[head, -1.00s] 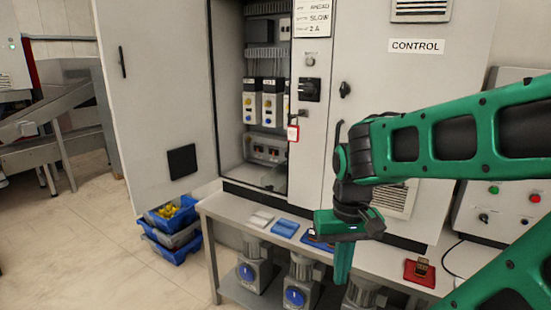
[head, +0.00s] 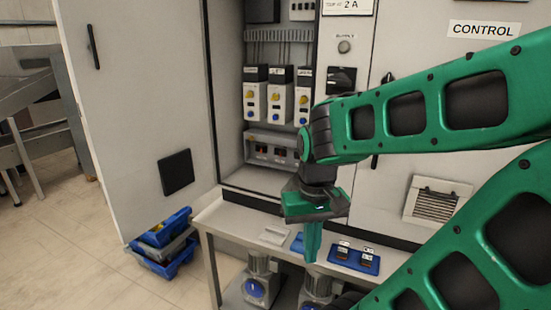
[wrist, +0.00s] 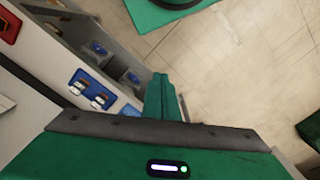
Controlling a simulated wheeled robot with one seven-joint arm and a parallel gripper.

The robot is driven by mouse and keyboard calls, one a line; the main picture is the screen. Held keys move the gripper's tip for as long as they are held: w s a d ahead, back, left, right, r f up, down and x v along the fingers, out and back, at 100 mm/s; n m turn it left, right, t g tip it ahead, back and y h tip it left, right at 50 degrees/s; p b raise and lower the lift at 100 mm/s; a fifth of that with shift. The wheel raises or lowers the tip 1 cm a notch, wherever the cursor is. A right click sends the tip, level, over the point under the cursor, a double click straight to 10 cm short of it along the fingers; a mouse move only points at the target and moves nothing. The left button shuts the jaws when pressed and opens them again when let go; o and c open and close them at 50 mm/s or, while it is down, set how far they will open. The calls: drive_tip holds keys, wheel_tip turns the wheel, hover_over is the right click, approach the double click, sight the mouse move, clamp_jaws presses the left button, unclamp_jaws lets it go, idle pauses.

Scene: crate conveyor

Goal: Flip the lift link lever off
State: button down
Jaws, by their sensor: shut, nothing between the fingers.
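In the head view an open cabinet (head: 231,150) holds several grey modules (head: 280,100) with yellow and blue knobs under small labels. A lower grey unit (head: 270,147) has a row of small dark openings. The labels are too small to read, so I cannot tell which part is the lift link lever. My gripper (head: 312,243) points down in front of the cabinet's lower edge, over the bench, apart from the modules. Its fingers are shut and empty. They also show closed together in the wrist view (wrist: 163,97). My arm hides part of the rightmost module.
The open cabinet door (head: 140,110) stands to the left. A bench (head: 225,222) runs below, with a blue tray (head: 357,257) holding small parts. Blue crates (head: 165,240) are stacked on the floor. A closed CONTROL door (head: 440,90) is on the right.

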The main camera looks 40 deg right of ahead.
drive_tip(key=shift+w+a, duration=0.1)
drive_tip(key=w+a+m+t+h, duration=0.1)
drive_tip(key=w+m+t+h, duration=0.3)
drive_tip(key=w, duration=1.9)
drive_tip(key=w+d+f+m+t+h, duration=0.1)
drive_tip(key=w+d+m+h, duration=0.3)
drive_tip(key=d, duration=0.6)
drive_tip(key=w+d+f+m+t+h, duration=0.2)
drive_tip(key=w+d+m+h, duration=0.2)
drive_tip(key=w+d+m, duration=0.4)
drive_tip(key=w+d+f+m+t+h, duration=0.1)
drive_tip(key=w+d+m+t+h, duration=0.1)
drive_tip(key=w+d+m+h, duration=0.2)
drive_tip(key=w+d+m, duration=0.3)
drive_tip(key=d, duration=0.4)
drive_tip(key=shift+d+f+m, duration=0.35)
drive_tip(key=shift+f+m, duration=0.05)
